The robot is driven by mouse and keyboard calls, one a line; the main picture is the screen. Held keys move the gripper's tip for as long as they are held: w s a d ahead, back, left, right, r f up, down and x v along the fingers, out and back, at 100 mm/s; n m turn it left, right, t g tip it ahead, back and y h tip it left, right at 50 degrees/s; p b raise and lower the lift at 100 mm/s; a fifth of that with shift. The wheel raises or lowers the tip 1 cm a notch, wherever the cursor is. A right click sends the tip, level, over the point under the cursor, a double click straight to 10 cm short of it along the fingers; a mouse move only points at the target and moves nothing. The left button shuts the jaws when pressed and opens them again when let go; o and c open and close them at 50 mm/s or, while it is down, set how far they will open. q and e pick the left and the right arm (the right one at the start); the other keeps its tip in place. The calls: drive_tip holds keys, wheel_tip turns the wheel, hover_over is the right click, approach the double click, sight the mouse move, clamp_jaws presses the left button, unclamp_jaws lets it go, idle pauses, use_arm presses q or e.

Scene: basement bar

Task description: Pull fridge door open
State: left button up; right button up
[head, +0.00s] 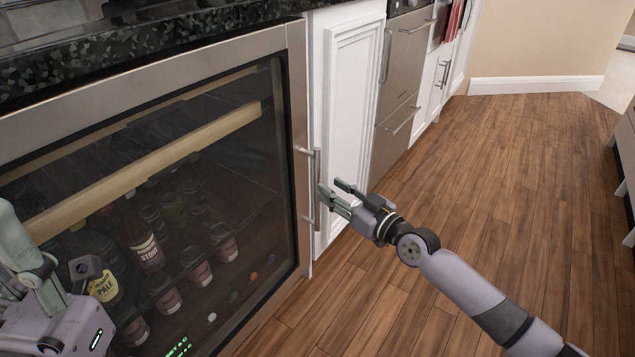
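The fridge door (299,120) has a steel frame around dark glass and appears closed. Its vertical bar handle (316,185) is on the right side of the frame. My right gripper (331,190) is at the handle with its fingers apart. One finger overlaps the handle in the picture; I cannot tell whether it touches. My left gripper (50,275) is at the lower left in front of the glass, partly cut off by the picture edge, and its finger opening is unclear.
Bottles and cans, including a stout bottle (142,245), stand behind the glass. A dark stone counter (150,40) runs above. White cabinets (350,100) and steel drawers (400,90) continue to the right. The wooden floor (500,190) is clear.

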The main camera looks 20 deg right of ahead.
sight(319, 180)
drive_tip(key=b+x, duration=0.1)
drive_tip(key=x, duration=0.5)
drive_tip(key=shift+w+a, duration=0.1)
drive_tip(key=shift+c, duration=0.2)
clamp_jaws()
idle(0.5)
